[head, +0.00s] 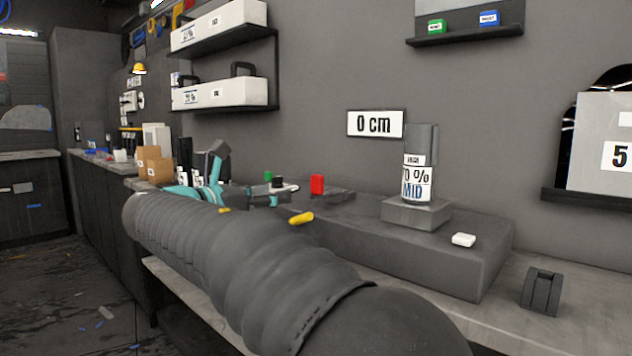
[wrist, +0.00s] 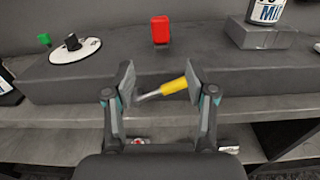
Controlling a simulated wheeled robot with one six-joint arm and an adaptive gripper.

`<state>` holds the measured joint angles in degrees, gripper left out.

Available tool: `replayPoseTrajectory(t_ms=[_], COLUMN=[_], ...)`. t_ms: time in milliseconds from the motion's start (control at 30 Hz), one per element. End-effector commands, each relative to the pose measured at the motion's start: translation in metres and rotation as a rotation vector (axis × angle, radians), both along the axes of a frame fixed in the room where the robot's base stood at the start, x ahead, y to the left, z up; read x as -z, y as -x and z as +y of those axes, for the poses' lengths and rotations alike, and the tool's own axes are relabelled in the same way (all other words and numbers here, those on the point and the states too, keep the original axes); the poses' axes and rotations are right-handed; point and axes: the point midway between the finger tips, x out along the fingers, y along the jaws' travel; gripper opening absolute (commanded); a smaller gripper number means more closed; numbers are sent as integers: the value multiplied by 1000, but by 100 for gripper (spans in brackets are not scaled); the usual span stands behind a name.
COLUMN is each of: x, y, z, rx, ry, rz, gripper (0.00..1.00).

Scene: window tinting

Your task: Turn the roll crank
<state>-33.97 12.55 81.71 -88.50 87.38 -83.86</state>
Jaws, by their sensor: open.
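The crank has a yellow grip (head: 301,218) on a thin metal rod, in front of the dark grey bench block (head: 455,262). In the wrist view its yellow grip (wrist: 174,86) shows between the two fingers of my open gripper (wrist: 160,84), nearer the right finger. I cannot tell whether it touches that finger. In the head view my arm hides part of the crank area. A dark film roll (head: 420,140) with a "70 % MID" label stands upright on a small grey pedestal (head: 415,214). A sign (head: 375,124) behind it reads "0 cm".
A red block (head: 317,184) stands on the bench behind the crank. A white disc with a black knob (wrist: 76,50) lies to its left. Shelves with white boxes (head: 218,24) hang above.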

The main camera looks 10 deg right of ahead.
Motion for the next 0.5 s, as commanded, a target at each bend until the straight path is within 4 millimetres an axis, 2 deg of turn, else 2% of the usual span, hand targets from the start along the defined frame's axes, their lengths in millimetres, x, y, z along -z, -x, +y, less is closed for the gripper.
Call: replayPoseTrajectory(t_ms=[100, 233, 500], x=[-8, -9, -9], y=[-2, -8, -36], z=[-1, -11, -51], rx=[8, 12, 12], ry=[43, 48, 45], rz=[8, 11, 11], gripper=[56, 56, 56])
